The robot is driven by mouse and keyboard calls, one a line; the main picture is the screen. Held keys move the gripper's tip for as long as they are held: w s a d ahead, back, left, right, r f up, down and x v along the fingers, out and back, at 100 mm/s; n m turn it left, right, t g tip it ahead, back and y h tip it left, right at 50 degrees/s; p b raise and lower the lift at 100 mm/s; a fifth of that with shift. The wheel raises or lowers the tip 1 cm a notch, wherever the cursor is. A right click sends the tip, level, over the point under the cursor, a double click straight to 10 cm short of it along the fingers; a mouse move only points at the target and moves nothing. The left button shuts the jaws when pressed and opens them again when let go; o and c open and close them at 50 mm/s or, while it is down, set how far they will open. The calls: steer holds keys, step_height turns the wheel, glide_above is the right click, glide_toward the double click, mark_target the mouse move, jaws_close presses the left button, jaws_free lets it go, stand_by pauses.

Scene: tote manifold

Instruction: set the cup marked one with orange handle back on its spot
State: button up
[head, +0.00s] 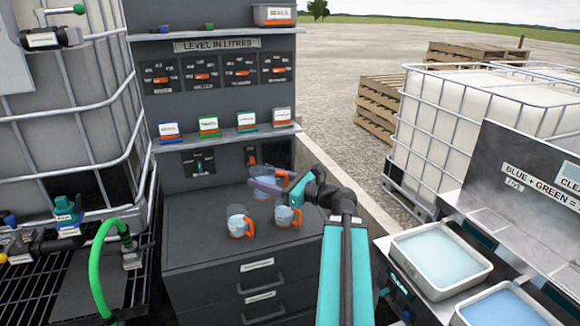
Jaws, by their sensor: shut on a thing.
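Three clear cups with orange parts are at the top of the dark drawer cabinet. One cup (266,175) is at the back, with my gripper (278,188) reaching across it from the right. The gripper's purple fingers are shut on this cup and hide part of it. I cannot tell whether its base touches the cabinet top. A second cup (238,221) stands at the front left, and a third cup (284,214) stands at the front right, just below the gripper. The markings on the cups are too small to read, so I cannot tell which is marked one.
The cabinet top (195,235) is clear at the left. Behind it rises a dark panel with a shelf (226,139) of small labelled blocks. A caged tank (60,100) stands left. Two trays of bluish liquid (441,256) (508,308) are at right.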

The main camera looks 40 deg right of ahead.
steer(key=w+a+f+n+g+y+p, duration=0.1)
steer(key=w+a+n+g+y+p, duration=0.1)
steer(key=a, duration=0.8)
steer(key=w+a+f+n+g+y+p, duration=0.2)
steer(key=a+y+p, duration=0.1)
steer(key=a, duration=0.8)
steer(key=w+a+f+n+g+y+p, duration=0.2)
steer(key=a+p, duration=0.3)
steer(key=a, duration=0.6)
steer(key=shift+n+y, duration=0.4)
steer(key=shift+y, duration=0.3)
steer(key=shift+d, duration=0.2)
